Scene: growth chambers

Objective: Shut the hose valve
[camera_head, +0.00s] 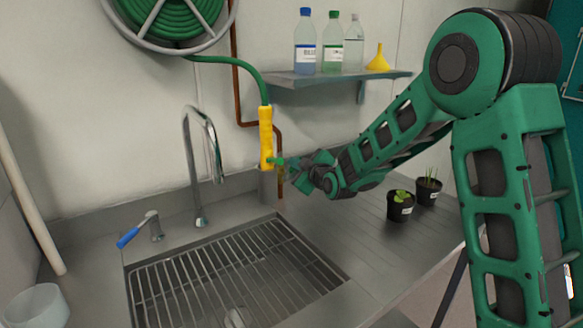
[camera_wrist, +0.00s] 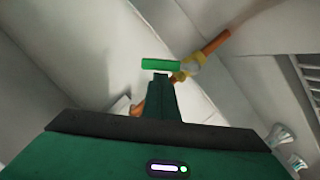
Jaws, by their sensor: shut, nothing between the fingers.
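The hose valve is a small yellow-brass body (camera_wrist: 187,68) on a copper pipe (camera_wrist: 214,43), with a green bar handle (camera_wrist: 160,64). The handle lies at an angle to the pipe in the wrist view. In the head view the green handle (camera_head: 279,161) shows beside the lower end of a yellow sleeve (camera_head: 265,135) on the green hose (camera_head: 247,68). My gripper (camera_wrist: 161,76) is shut and empty, its tip just at the handle. I cannot tell whether it touches. It also shows in the head view (camera_head: 290,164), partly hiding the valve.
A sink with a wire rack (camera_head: 235,275) and a tall faucet (camera_head: 187,150) lies left of the valve. A shelf (camera_head: 325,80) with bottles and a yellow funnel (camera_head: 378,58) is above. Two potted plants (camera_head: 400,206) (camera_head: 428,191) stand on the counter below my arm.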

